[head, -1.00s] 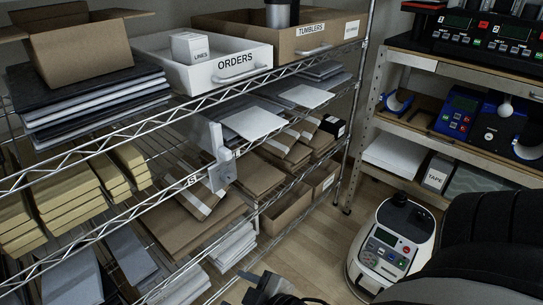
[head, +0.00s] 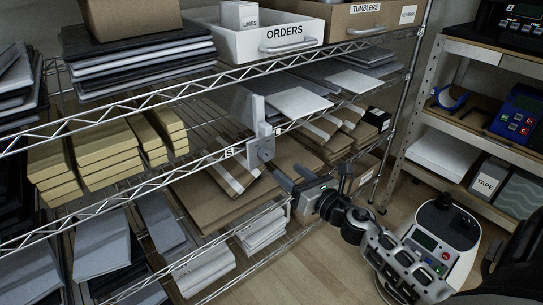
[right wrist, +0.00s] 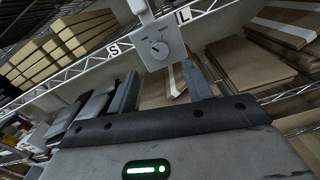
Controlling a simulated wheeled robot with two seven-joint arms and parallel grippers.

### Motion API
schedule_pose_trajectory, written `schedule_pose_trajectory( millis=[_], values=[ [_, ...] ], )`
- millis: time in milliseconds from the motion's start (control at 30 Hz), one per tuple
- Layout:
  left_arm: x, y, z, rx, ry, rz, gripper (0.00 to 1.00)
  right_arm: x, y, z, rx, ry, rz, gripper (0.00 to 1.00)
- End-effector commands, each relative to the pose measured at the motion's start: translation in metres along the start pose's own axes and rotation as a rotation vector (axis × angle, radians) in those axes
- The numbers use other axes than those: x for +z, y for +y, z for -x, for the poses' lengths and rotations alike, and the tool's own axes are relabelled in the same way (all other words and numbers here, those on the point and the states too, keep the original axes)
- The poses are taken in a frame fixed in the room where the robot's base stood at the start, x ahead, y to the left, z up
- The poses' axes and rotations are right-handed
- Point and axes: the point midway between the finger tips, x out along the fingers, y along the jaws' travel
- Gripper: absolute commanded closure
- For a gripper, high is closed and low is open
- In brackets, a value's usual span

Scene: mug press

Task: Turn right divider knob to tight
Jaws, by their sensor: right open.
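The divider (head: 257,112) is an upright grey plate on the wire shelf, with a grey clamp block (head: 260,153) at the shelf's front edge. In the right wrist view the block (right wrist: 176,50) carries a small round knob (right wrist: 158,48) with a dark mark. An S label (right wrist: 114,50) and an L label (right wrist: 184,15) flank it on the rail. My right gripper (head: 292,178) is open and empty, below and right of the block in the head view. In the wrist view its fingers (right wrist: 160,84) lie just below the block, apart from the knob. My left gripper is out of view.
Yellow boxes (head: 104,157) and flat brown cartons (head: 215,190) fill the shelf around the divider. A white machine (head: 445,235) stands at right on the wooden floor, partly behind my right arm.

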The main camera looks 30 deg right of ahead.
Motion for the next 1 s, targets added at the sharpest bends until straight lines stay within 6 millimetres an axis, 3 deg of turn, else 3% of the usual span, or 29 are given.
schedule_pose_trajectory(
  millis=[200,400,833,1000],
  values=[
    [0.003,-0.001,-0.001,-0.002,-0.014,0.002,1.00,0.002,0.000,-0.047,0.000,-0.002,-0.001,0.50],
    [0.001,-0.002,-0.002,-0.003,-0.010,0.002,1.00,0.000,0.000,-0.073,-0.001,-0.001,-0.003,0.50],
    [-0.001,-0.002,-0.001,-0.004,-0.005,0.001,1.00,-0.001,0.001,-0.082,0.000,0.000,-0.003,0.50],
    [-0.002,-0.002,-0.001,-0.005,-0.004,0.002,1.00,-0.001,0.001,-0.082,0.000,0.000,-0.003,0.95]
  ],
)
